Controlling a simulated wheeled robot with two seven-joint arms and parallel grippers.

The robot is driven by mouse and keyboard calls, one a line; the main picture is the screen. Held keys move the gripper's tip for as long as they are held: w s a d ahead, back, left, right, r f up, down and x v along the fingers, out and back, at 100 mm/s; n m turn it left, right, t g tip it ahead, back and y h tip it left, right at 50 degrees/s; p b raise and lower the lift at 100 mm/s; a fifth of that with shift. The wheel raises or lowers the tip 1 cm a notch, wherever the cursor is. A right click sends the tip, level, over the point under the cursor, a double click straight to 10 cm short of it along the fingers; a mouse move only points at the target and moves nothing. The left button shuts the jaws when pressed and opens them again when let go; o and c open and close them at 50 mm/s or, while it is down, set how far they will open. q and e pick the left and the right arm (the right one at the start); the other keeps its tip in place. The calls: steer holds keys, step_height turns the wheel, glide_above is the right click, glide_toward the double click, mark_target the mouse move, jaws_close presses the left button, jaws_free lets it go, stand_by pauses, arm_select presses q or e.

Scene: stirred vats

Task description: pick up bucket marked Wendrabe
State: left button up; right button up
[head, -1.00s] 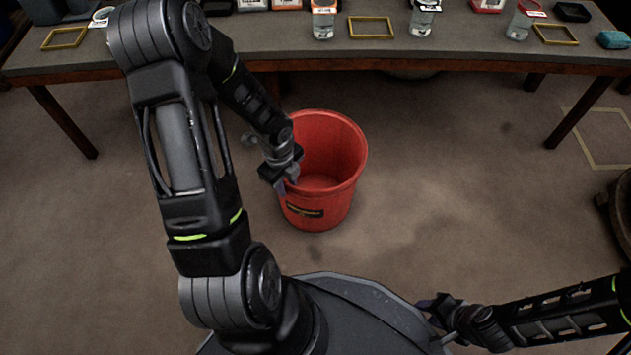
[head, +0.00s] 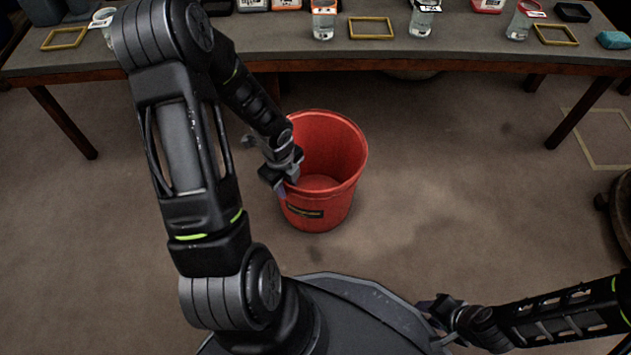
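A red bucket (head: 334,150) stands upright on the brown floor in front of the table. It looks empty, and a dark label (head: 305,211) with yellowish lettering too small to read is on its near side. My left gripper (head: 281,187) is at the bucket's left rim, with its fingers by the rim wall. I cannot tell whether the fingers are closed on the rim. My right gripper (head: 432,307) is low at the right, above my base and away from the bucket; its fingers are small and dark.
A long table (head: 310,55) spans the back, holding jars such as one with an orange lid (head: 323,22), yellow frames (head: 371,28) and a teal item (head: 614,40). A round dark object (head: 620,215) stands at the right edge. The floor right of the bucket is clear.

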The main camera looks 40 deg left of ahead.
arm_select(q)
steer(key=shift+c, duration=0.3)
jaws_close()
stand_by(1.0)
